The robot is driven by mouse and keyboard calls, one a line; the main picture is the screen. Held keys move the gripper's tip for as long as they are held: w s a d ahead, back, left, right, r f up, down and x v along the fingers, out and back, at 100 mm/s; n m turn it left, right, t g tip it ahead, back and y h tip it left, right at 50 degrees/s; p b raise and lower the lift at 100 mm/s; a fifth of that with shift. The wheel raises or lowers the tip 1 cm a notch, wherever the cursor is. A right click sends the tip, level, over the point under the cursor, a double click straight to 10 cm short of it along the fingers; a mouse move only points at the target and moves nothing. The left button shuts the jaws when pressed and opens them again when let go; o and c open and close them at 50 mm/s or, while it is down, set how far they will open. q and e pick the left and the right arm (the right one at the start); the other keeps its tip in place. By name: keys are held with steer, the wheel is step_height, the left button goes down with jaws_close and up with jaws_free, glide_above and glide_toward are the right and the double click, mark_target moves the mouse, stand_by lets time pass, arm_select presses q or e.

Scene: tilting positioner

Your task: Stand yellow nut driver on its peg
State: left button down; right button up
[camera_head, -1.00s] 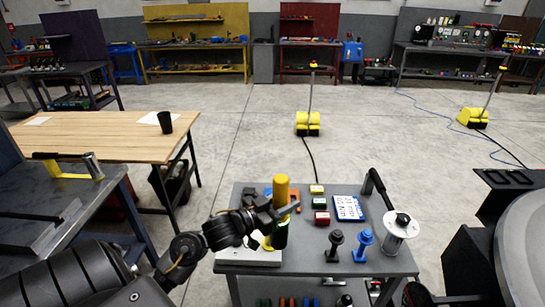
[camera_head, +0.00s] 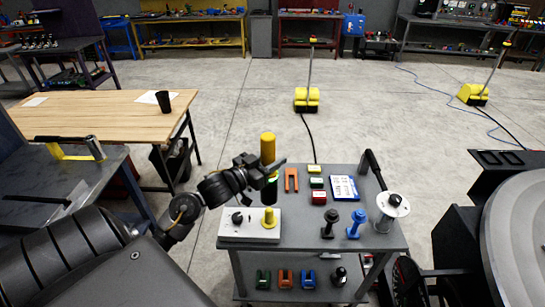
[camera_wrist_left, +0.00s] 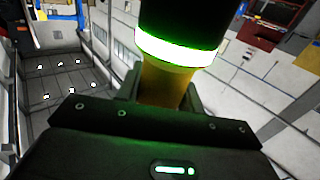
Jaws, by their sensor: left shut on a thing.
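My left gripper (camera_head: 270,174) is shut on the yellow nut driver (camera_head: 267,148), which stands about upright with its yellow part up and a black part down. In the left wrist view the driver's black part (camera_wrist_left: 180,22) shows a glowing green band, and the fingers close on the yellow part beside it. A yellow peg (camera_head: 269,219) stands on a white block (camera_head: 236,236) on the cart. The driver's lower end appears just above this peg; I cannot tell the exact gap or alignment. My right gripper is not in view.
The grey cart top (camera_head: 300,238) also holds a dark peg or knob (camera_head: 237,218), an orange fork-shaped piece (camera_head: 291,180), small coloured blocks, a blue-white card (camera_head: 344,188), black (camera_head: 328,224) and blue (camera_head: 355,224) upright pieces, and a spool (camera_head: 390,208). A large round table (camera_head: 520,235) stands right.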

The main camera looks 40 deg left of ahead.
arm_select(q)
steer(key=shift+f+b, duration=0.8)
steer(key=shift+f, duration=1)
steer(key=shift+p, duration=0.35)
steer(key=shift+f, duration=0.15)
steer(key=shift+f+b, duration=1.55)
steer(key=shift+f, duration=0.9)
steer(key=shift+f+b, duration=0.75)
steer(key=shift+f, duration=0.7)
